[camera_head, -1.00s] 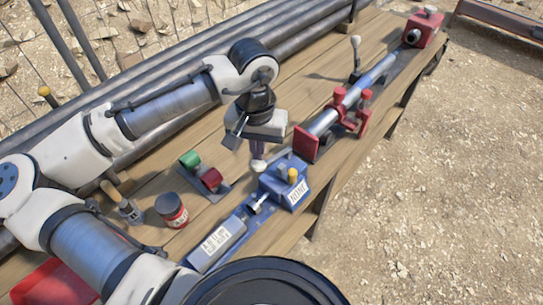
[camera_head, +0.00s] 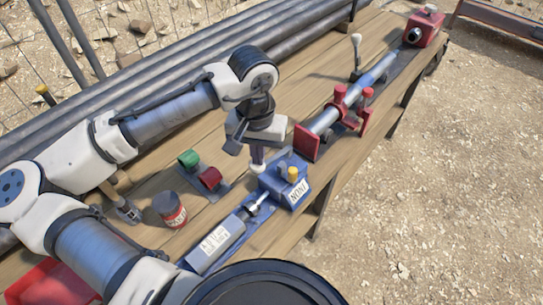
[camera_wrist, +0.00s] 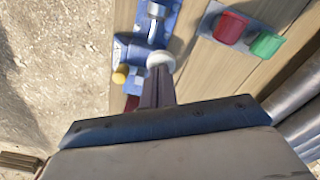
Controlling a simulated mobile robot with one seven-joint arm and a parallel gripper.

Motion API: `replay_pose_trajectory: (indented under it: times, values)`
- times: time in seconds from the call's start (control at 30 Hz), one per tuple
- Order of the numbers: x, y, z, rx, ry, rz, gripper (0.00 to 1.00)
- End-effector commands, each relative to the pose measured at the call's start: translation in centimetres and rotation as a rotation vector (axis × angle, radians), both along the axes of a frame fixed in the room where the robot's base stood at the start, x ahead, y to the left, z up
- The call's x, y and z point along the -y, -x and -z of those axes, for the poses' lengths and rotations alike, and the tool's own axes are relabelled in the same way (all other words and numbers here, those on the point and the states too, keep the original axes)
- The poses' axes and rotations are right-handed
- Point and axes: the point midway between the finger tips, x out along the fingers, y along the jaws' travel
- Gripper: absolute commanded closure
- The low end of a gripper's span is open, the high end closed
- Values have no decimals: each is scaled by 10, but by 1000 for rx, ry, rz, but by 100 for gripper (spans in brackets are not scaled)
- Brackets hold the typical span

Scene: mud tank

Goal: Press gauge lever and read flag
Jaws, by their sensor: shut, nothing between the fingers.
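A blue gauge block (camera_head: 293,198) with a yellow knob (camera_head: 293,174) and a white label (camera_head: 299,193) sits near the bench's front edge. The label seems to read NONE. A metal rod (camera_head: 252,209) joins it to a grey labelled body (camera_head: 215,243) on the same blue base. My gripper (camera_head: 257,166) is shut and empty, pointing down with pale fingertips just left of the block. In the wrist view the fingertips (camera_wrist: 160,62) overlap the edge of the blue block (camera_wrist: 134,52), beside its yellow knob (camera_wrist: 120,75). I cannot tell whether they touch; the lever is not clearly distinguishable.
A red-and-green part (camera_head: 200,172) on a plate and a red-labelled jar (camera_head: 170,209) stand left of my gripper. A red clamp stand (camera_head: 306,143) holding a long metal rod stands behind the gauge. Dark pipes (camera_head: 190,75) line the bench's back. A red tray (camera_head: 50,285) lies front left.

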Motion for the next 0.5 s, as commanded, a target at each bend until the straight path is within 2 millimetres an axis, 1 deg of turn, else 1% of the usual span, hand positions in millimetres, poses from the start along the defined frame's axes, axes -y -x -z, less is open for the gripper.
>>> replay_pose_trajectory:
  times: [0.03,0.5]
  values:
    - [0,0,4,0,1,0,100]
    - [1,0,23,0,1,0,100]
